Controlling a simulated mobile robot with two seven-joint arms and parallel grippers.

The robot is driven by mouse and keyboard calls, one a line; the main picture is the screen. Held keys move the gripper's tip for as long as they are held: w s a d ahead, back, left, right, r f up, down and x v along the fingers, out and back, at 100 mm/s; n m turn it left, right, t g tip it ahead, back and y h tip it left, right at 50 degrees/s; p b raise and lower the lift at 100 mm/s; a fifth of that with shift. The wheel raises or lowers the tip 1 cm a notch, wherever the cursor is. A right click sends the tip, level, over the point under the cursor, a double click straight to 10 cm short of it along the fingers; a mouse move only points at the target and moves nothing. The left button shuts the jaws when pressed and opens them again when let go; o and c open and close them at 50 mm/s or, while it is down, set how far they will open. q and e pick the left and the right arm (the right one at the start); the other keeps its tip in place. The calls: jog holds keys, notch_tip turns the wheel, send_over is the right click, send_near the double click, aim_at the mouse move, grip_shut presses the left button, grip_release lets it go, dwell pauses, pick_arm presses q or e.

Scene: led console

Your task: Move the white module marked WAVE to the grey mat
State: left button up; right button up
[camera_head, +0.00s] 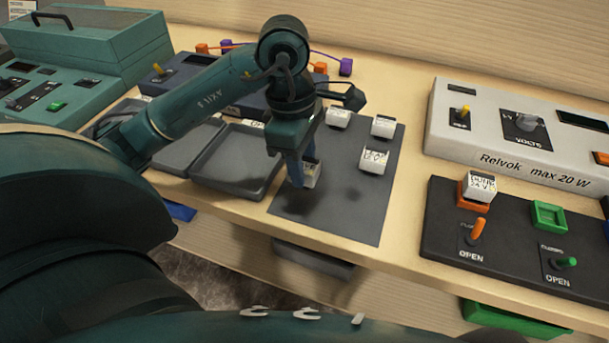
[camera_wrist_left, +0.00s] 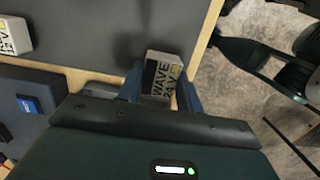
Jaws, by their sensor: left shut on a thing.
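The white module marked WAVE 24 V (camera_wrist_left: 160,77) is between the fingers of my left gripper (camera_wrist_left: 162,92) in the left wrist view. In the head view the module (camera_head: 311,174) shows beside the blue fingers of my left gripper (camera_head: 304,172), partly hidden by them. The gripper is shut on it over the grey mat (camera_head: 340,215). A shadow lies on the mat close by; I cannot tell whether the module touches the mat.
Several other white modules stand on the mat's far part, one of them (camera_head: 374,159) right of my gripper. A grey tray (camera_head: 232,165) lies left of the mat. A dark switch panel (camera_head: 440,225) and a white Relvok console (camera_head: 500,150) stand to the right. The mat's front part is clear.

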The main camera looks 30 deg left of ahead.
pick_arm(q)
notch_tip(320, 180, down, 4)
jog(key=shift+r, duration=0.1)
jog(key=shift+f+b, duration=0.25)
jog(key=shift+b, duration=0.05)
jog(key=o, duration=1)
jog(key=shift+r, duration=0.1)
